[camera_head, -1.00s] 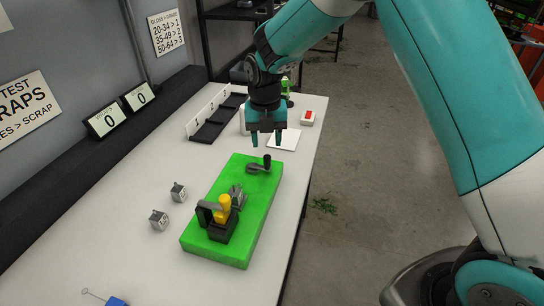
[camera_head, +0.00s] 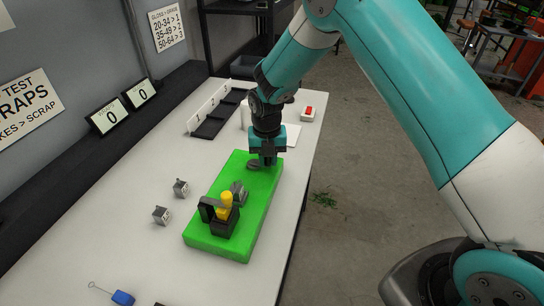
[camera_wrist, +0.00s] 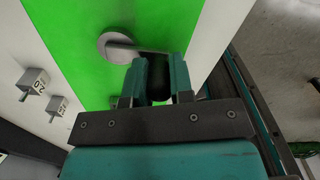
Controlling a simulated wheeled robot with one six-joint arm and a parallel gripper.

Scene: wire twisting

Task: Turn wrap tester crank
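The wrap tester has a green base (camera_head: 262,192) on the white table. Its grey crank (camera_head: 252,165) is at the far end, partly hidden by my gripper (camera_head: 269,162). In the wrist view, the crank's round hub (camera_wrist: 114,47) is left of my gripper (camera_wrist: 162,68), and its arm runs right to between the fingers.
Two small grey blocks (camera_head: 161,215) stand left of the base. A blue-handled wire loop (camera_head: 122,297) lies at the front. A black tray (camera_head: 210,127), a white sheet (camera_head: 292,136) and a red-topped white box (camera_head: 308,114) are at the back. Score displays (camera_head: 107,117) stand left.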

